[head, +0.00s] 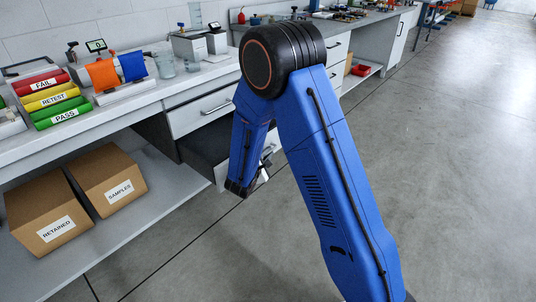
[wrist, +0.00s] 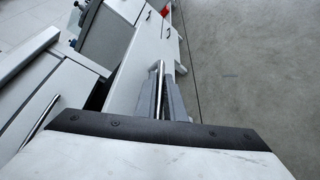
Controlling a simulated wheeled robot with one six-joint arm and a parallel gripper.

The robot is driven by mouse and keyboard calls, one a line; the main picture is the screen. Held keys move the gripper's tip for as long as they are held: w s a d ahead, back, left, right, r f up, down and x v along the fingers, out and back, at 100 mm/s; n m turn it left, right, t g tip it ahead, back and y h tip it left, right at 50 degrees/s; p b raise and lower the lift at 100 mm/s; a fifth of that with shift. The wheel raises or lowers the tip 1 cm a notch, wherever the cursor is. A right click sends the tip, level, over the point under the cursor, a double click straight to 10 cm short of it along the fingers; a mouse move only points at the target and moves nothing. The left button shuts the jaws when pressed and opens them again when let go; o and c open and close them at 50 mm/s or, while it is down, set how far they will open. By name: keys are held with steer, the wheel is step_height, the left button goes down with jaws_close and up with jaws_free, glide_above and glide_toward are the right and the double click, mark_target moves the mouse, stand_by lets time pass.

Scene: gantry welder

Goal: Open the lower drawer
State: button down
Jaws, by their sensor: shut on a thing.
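The lower drawer stands pulled partly out below the upper drawer in the head view, with its dark interior (head: 200,148) showing. Its white front (wrist: 127,82) shows in the wrist view, with a dark gap behind it. My gripper (wrist: 161,103) is shut on the drawer's metal bar handle (wrist: 155,77), which runs between the grey fingers. In the head view my gripper (head: 265,170) is at the drawer front, largely hidden by my blue arm. The arm also hides part of the drawer front and its handle there.
The closed upper drawer (head: 203,112) sits under the bench top. Cardboard boxes (head: 108,180) stand on the low shelf at left. The grey floor (head: 455,190) to the right is clear.

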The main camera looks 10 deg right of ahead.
steer(key=c, duration=2.1)
jaws_free()
steer(key=shift+a, duration=0.1)
steer(key=v, duration=1.7)
steer(key=shift+s, duration=0.15)
steer(key=shift+r, duration=0.15)
